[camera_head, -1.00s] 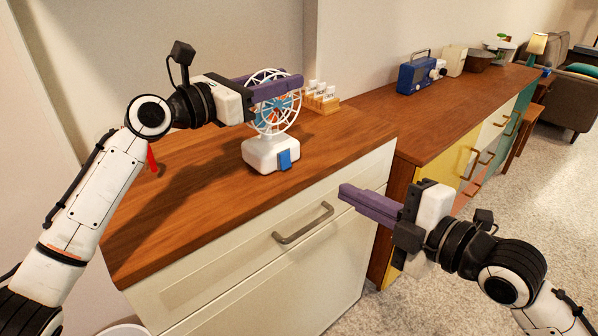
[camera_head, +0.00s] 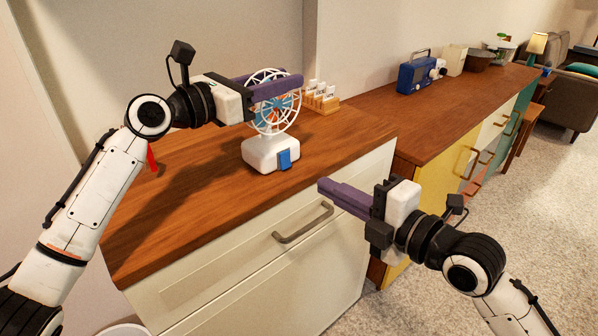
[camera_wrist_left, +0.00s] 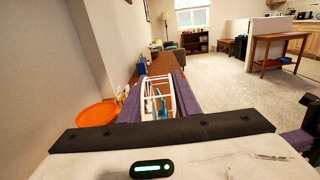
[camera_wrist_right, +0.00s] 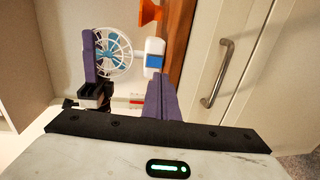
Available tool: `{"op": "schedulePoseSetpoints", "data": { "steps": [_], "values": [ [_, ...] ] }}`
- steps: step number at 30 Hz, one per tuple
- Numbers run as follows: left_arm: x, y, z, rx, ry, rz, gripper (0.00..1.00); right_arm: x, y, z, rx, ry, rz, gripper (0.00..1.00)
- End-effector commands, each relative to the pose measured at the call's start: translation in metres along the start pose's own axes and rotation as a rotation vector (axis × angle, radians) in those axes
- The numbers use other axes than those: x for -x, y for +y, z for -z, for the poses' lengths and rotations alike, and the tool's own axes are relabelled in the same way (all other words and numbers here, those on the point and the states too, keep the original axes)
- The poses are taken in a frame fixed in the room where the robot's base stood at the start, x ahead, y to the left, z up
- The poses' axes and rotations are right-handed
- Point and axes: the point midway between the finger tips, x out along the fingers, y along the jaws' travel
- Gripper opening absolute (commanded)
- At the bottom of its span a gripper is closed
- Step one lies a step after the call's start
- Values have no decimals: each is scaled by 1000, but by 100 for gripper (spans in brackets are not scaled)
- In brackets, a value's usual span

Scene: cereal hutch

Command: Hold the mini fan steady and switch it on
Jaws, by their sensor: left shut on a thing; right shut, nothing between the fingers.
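The mini fan has a white base (camera_head: 268,153), a blue switch (camera_head: 284,159) on the base's front, and a round white cage (camera_head: 287,118) with blue and orange inside. It stands upright on the wooden cabinet top. My left gripper (camera_head: 276,86) is shut on the fan's cage, one purple finger on each side; the cage also shows between the fingers in the left wrist view (camera_wrist_left: 158,97). My right gripper (camera_head: 322,185) is shut and empty, in front of the cabinet, lower than the fan and to its right, apart from the switch. The right wrist view shows the fan base (camera_wrist_right: 154,46) beyond its fingers (camera_wrist_right: 158,77).
The white cabinet front has a metal handle (camera_head: 303,222) close to my right gripper. A wooden rack with white cards (camera_head: 320,98) stands behind the fan. A blue radio (camera_head: 414,76) sits on the farther cabinet. An orange object (camera_wrist_left: 97,113) shows in the left wrist view.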

Motion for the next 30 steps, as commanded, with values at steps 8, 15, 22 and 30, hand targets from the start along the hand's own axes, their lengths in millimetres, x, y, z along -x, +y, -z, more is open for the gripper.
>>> {"op": "schedulePoseSetpoints", "data": {
  "steps": [8,15,22,30],
  "values": [
    [0,0,1,0,2,0,0,-59,1,1,-4,1,-2,0],
    [0,0,1,0,2,0,0,-86,0,0,-1,0,0,0],
    [0,0,1,1,2,0,0,-91,0,0,2,0,0,0],
    [0,0,1,1,2,0,0,-92,-1,0,3,0,1,0]
  ]
}}
